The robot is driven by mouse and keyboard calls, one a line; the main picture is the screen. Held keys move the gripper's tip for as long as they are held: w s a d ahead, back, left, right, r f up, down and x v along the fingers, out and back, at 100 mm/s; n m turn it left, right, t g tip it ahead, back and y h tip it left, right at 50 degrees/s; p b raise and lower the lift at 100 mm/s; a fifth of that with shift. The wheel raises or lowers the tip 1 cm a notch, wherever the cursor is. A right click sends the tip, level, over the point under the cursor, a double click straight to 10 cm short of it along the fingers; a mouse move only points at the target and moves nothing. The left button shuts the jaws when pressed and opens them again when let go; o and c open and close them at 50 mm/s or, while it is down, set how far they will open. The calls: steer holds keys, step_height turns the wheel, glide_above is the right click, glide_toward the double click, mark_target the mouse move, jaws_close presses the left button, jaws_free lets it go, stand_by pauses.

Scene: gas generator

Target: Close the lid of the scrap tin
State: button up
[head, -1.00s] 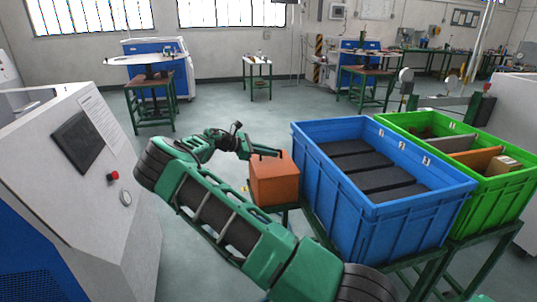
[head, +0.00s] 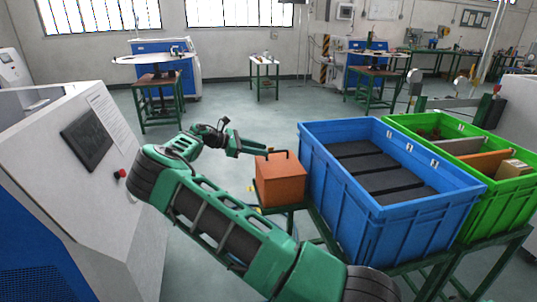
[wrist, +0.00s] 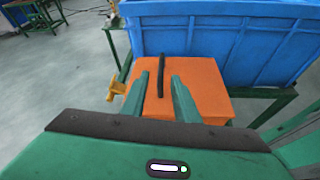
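The scrap tin looks like an orange box (head: 280,183) on a green stand, left of the blue crate. Its flat orange top carries a black bar handle, also seen in the wrist view (wrist: 161,68). The top looks down on the box, with no gap that I can make out. My gripper (head: 265,150) is at the tin's left edge, about level with its top. In the wrist view my gripper (wrist: 162,77) has its two green fingers apart, with the handle between and beyond the tips. It holds nothing; contact with the top cannot be told.
A blue crate (head: 438,213) with dark blocks stands close right of the tin. A green crate (head: 510,200) is beyond it. A white machine cabinet (head: 110,195) with a red button stands at the left. The floor behind the tin is open.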

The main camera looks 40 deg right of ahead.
steer(key=v, duration=0.3)
steer(key=shift+a, duration=0.15)
stand_by(0.4)
steer(key=s+d+m+y, duration=0.1)
steer(key=s+d, duration=0.1)
steer(key=s, duration=0.1)
steer(key=s+d+r+m+y, duration=0.1)
steer(key=s+d+m, duration=0.1)
steer(key=s, duration=0.1)
steer(key=s+d+m+g+y, duration=0.1)
steer(key=s+d+y, duration=0.1)
steer(key=s, duration=0.2)
steer(key=shift+d+r+m, duration=0.3)
steer(key=shift+d+r, duration=0.05)
steer(key=shift+r, duration=0.05)
steer(key=s+m+y, duration=0.5)
steer(key=s, duration=0.7)
steer(key=s+a+r+m+t+y, duration=0.1)
steer(key=s+a+m, duration=0.2)
steer(key=s, duration=0.6)
steer(key=s+a+r+m+t+y, duration=0.1)
steer(key=s+a+m+t, duration=0.1)
steer(key=s+a, duration=0.6)
steer(key=s+a+r+m+t+y, duration=0.1)
steer(key=s+a+m, duration=0.3)
steer(key=s, duration=0.7)
steer(key=shift+s+a+r+t+y, duration=0.25)
steer(key=shift+s+a+t+y, duration=0.25)
steer(key=shift+a, duration=0.7)
